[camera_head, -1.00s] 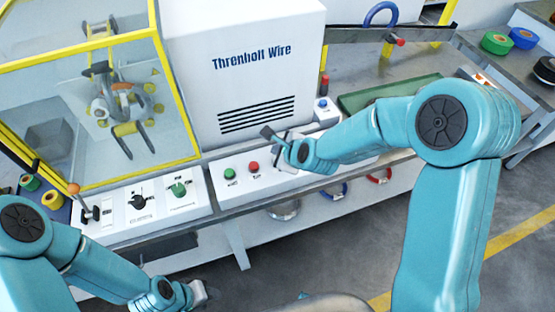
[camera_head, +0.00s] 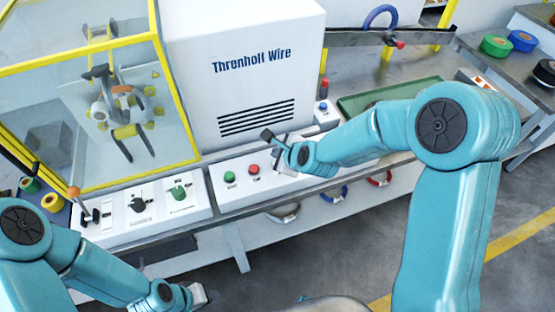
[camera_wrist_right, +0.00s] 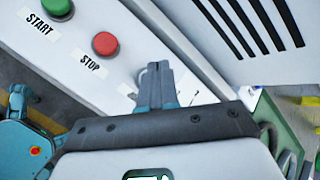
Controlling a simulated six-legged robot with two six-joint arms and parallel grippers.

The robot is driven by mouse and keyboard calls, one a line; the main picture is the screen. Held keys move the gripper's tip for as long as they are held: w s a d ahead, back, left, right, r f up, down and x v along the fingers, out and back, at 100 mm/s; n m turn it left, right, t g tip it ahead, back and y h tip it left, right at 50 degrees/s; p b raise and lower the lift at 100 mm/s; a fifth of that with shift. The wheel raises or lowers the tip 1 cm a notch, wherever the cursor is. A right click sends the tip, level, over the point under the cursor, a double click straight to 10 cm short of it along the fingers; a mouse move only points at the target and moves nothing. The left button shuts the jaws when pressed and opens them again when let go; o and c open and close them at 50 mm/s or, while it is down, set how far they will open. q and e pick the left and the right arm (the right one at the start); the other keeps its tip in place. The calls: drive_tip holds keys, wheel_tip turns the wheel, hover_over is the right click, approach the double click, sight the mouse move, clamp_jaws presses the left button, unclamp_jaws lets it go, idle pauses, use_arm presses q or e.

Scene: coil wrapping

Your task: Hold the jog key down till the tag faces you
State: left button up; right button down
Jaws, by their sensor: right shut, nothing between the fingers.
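My right gripper (camera_head: 275,142) is shut and empty, over the right part of the white control panel. Its shut fingertips (camera_wrist_right: 157,68) point down at the panel just beside the red STOP button (camera_wrist_right: 105,44). The green START button (camera_wrist_right: 57,7) lies beyond that. The jog key cannot be made out; the fingers cover the panel spot right of STOP. The coil (camera_head: 117,108) sits inside the yellow-framed guard, with a dark arm and yellow parts around it. I cannot pick out a tag on it. My left gripper (camera_head: 199,295) is low at the front, its jaws unclear.
The left panel holds an orange-knobbed lever (camera_head: 74,192), a black knob (camera_head: 138,203) and a green knob (camera_head: 179,193). A white cabinet (camera_head: 245,70) rises behind my right gripper. A green tray (camera_head: 390,97) lies to the right.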

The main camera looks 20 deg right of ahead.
drive_tip(key=shift+f, duration=0.1)
idle(0.7)
drive_tip(key=shift+f+b, duration=0.35)
drive_tip(key=shift+b, duration=0.4)
drive_tip(key=shift+f+b, duration=0.5)
drive_tip(key=shift+b, duration=0.15)
idle(0.5)
idle(4.5)
drive_tip(key=shift+r+p, duration=0.6)
drive_tip(key=shift+r, duration=0.35)
